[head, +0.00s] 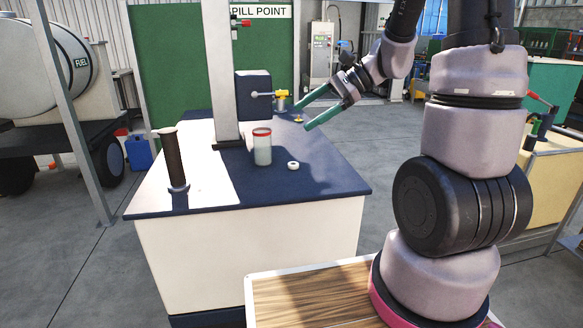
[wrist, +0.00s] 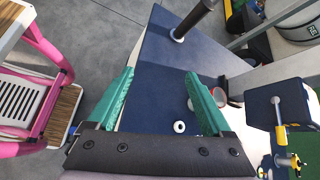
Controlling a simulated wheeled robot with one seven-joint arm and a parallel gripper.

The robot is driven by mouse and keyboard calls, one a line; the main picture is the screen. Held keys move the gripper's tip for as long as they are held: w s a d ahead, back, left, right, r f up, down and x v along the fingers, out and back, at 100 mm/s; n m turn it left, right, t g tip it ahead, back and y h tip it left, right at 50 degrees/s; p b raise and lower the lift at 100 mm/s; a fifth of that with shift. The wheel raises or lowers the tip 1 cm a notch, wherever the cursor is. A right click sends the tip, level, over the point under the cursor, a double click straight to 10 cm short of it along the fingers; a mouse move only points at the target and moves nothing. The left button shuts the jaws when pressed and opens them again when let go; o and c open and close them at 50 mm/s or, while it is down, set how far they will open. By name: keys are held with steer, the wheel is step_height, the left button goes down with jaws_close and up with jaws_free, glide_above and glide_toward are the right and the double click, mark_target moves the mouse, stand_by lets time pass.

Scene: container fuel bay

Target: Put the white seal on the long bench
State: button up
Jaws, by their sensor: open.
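The white seal is a small white ring (head: 293,165) lying flat on the dark blue top of a white-sided counter (head: 330,181). In the wrist view the seal (wrist: 180,127) lies between the green fingers, nearer the palm than the fingertips in the picture. My gripper (head: 302,119) is open and empty, held in the air above the far right part of the counter; it also shows in the wrist view (wrist: 160,72). The seal is clear of the fingers. I cannot tell which surface is the long bench.
A clear jar with a red rim (head: 262,147) stands left of the seal. A grey post (head: 221,80) with a dark box (head: 253,95) and yellow valve (head: 281,95) rises behind. A dark upright cylinder (head: 173,160) stands at left. The counter's front right is clear.

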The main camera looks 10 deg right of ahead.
steer(key=w+d+f+m+t+y, duration=0.1)
steer(key=w+d+f+m+t, duration=0.3)
steer(key=w+f+m, duration=0.45)
steer(key=m+t+h, duration=0.1)
steer(key=m+t, duration=0.1)
steer(key=m, duration=0.1)
glide_toward(294, 164)
steer(key=shift+w+a+f+t, duration=0.2)
steer(key=shift+w+a+t, duration=0.1)
steer(key=shift+w+a, duration=0.3)
steer(key=x, duration=0.4)
steer(key=shift+a+f, duration=0.35)
steer(key=shift+f, duration=0.05)
steer(key=shift+w+a+f, duration=0.2)
steer(key=shift+w+a, duration=0.2)
jaws_close()
steer(key=shift+r, duration=0.1)
